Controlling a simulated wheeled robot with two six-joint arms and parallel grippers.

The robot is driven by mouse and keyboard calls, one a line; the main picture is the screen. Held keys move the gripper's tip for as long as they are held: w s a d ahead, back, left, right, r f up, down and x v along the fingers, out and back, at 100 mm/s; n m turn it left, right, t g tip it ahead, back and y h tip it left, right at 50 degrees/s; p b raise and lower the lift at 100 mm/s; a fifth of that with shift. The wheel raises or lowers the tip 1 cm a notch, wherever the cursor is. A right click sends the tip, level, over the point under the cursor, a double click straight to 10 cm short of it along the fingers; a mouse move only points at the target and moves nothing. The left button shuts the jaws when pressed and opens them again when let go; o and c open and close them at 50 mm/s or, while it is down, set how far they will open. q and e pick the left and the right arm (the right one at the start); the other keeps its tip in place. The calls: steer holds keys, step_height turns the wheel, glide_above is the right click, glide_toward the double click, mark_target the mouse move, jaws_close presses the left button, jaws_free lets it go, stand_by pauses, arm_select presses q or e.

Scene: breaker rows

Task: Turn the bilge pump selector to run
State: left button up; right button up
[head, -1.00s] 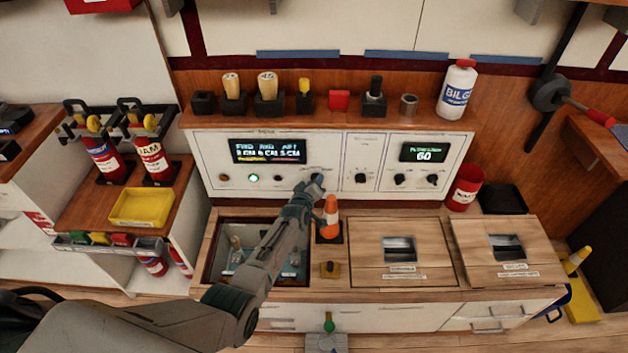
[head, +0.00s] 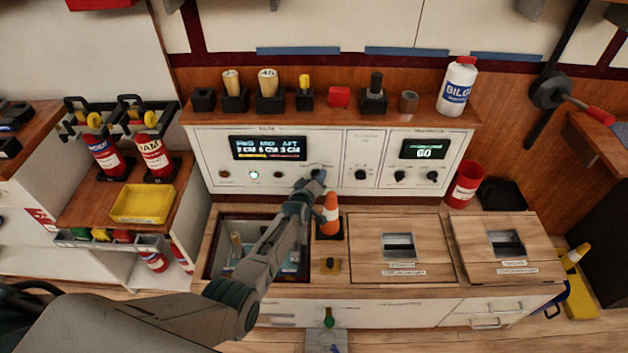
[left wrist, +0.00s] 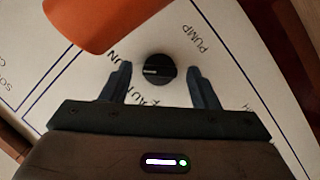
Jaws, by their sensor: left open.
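The selector knob (left wrist: 160,70) is round and black with a pale pointer line, on the white panel. In the left wrist view the line points roughly left. The word PUMP is printed to its upper right; other lettering beside it is partly covered by the fingers. My left gripper (left wrist: 159,76) is open, with one finger on each side of the knob and gaps showing between. In the head view my left gripper (head: 316,179) is at the middle of the panel (head: 325,151) and hides most of the knob. My right gripper is not in view.
An orange and white cone (head: 330,214) stands just below the gripper and shows close by in the left wrist view (left wrist: 95,22). Other black knobs (head: 361,175) sit to the right. An open compartment (head: 216,250) lies under my forearm.

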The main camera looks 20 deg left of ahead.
arm_select(q)
steer(key=p+v, duration=0.5)
steer(key=v, duration=0.5)
steer(key=shift+s+p, duration=0.3)
steer(key=shift+s, duration=0.1)
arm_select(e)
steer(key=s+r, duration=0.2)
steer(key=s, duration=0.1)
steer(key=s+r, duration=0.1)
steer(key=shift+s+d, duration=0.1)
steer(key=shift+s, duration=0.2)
